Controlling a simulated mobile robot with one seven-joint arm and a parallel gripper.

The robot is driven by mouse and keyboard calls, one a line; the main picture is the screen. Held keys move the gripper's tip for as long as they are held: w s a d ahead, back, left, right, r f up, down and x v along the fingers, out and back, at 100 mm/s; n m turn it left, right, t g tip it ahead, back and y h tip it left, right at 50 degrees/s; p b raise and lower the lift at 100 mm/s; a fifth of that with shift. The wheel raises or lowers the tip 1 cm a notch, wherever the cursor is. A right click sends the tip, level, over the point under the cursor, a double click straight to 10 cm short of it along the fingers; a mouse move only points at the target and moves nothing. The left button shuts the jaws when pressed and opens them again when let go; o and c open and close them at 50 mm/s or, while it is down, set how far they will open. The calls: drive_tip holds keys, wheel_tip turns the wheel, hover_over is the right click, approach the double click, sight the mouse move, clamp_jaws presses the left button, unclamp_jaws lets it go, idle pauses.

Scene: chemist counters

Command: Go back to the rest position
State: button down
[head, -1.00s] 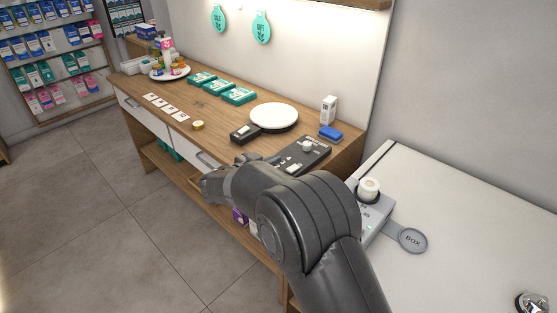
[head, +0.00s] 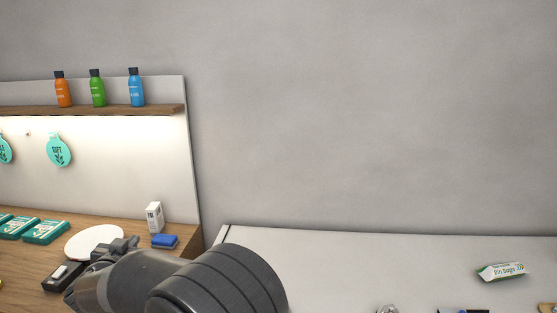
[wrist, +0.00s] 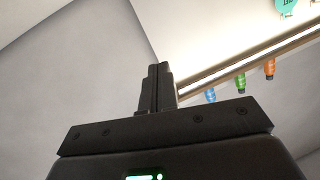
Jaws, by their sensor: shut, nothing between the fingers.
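My gripper (wrist: 158,72) shows in the wrist view with its two fingers together and nothing between them. It is raised in free air, with the grey wall and the lit back panel beyond it. In the head view my arm reaches up from the bottom edge over the wooden counter's right end, in front of a round white plate (head: 94,242). The fingertips cannot be made out clearly in the head view.
The wooden counter (head: 30,264) holds green boxes (head: 46,232), a white box (head: 154,217) and a blue block (head: 165,241). Three bottles (head: 97,88) stand on a shelf (head: 90,111). A white counter (head: 370,262) at right carries a bin bags pack (head: 501,271). The wall above is clear.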

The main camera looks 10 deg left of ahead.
drive_tip(key=w+d+r+n+g+y, duration=0.1)
drive_tip(key=w+d+r+y, duration=0.1)
drive_tip(key=d+r, duration=0.6)
drive_tip(key=w+d+r+n+g+y, duration=0.1)
drive_tip(key=w+d+r+g+y, duration=0.3)
drive_tip(key=d, duration=0.8)
drive_tip(key=s+d+h, duration=0.2)
drive_tip(key=s+d, duration=0.2)
drive_tip(key=d, duration=0.3)
drive_tip(key=s+d+h, duration=0.1)
drive_tip(key=s+d, duration=0.2)
drive_tip(key=d, duration=0.5)
drive_tip(key=s+d+f+m+g+h, duration=0.1)
drive_tip(key=s+d+f, duration=0.4)
drive_tip(key=s+d, duration=0.6)
drive_tip(key=s+d+f+m+g+h, duration=0.1)
drive_tip(key=s+d+f+g+h, duration=0.3)
drive_tip(key=s+d, duration=0.7)
drive_tip(key=shift+s+d+f+m+h, duration=0.35)
drive_tip(key=shift+d+h, duration=0.35)
drive_tip(key=shift+d, duration=0.45)
drive_tip(key=c, duration=2.2)
unclamp_jaws()
